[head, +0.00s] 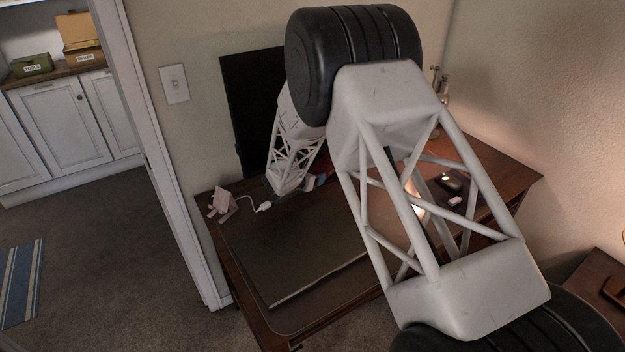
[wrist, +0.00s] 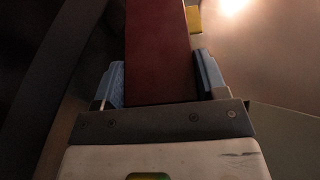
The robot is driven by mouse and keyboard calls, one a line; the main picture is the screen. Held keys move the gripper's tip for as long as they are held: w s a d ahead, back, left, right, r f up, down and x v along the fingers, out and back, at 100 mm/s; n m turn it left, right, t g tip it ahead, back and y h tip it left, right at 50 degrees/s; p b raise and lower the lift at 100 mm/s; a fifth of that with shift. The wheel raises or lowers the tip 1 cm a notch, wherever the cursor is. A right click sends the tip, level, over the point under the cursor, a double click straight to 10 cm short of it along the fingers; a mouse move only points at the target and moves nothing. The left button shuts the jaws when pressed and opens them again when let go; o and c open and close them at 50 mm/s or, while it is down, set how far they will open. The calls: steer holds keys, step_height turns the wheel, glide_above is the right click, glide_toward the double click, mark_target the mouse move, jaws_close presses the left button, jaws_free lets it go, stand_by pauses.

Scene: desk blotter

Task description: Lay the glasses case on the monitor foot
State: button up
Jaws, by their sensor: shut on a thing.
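In the wrist view, my gripper (wrist: 160,82) is shut on a long dark-red glasses case (wrist: 158,45), with one blue-grey finger on each side. The case's far end runs out of the top of the picture. In the head view my own arm covers most of the gripper, and I cannot make out the case there. The black monitor (head: 247,105) stands at the back of the desk, partly behind my arm. Its foot is hidden or too dark to tell apart, so I cannot tell how far the case is from it.
A dark blotter (head: 290,245) lies on the brown desk (head: 505,178). A pinkish stand-like object (head: 222,203) and a white cable plug (head: 264,206) are at the left. Small items, one white (head: 455,201), lie at the right. The blotter's front left is clear.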

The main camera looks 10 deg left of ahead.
steer(key=shift+f, duration=0.75)
steer(key=o, duration=0.9)
steer(key=shift+f, duration=0.1)
steer(key=shift+o, duration=0.2)
steer(key=shift+s, duration=0.1)
steer(key=shift+s+a+r, duration=0.25)
steer(key=shift+s+r, duration=0.2)
steer(key=shift+s, duration=0.1)
steer(key=v, duration=1)
steer(key=shift+s+a, duration=0.15)
steer(key=shift+s, duration=0.1)
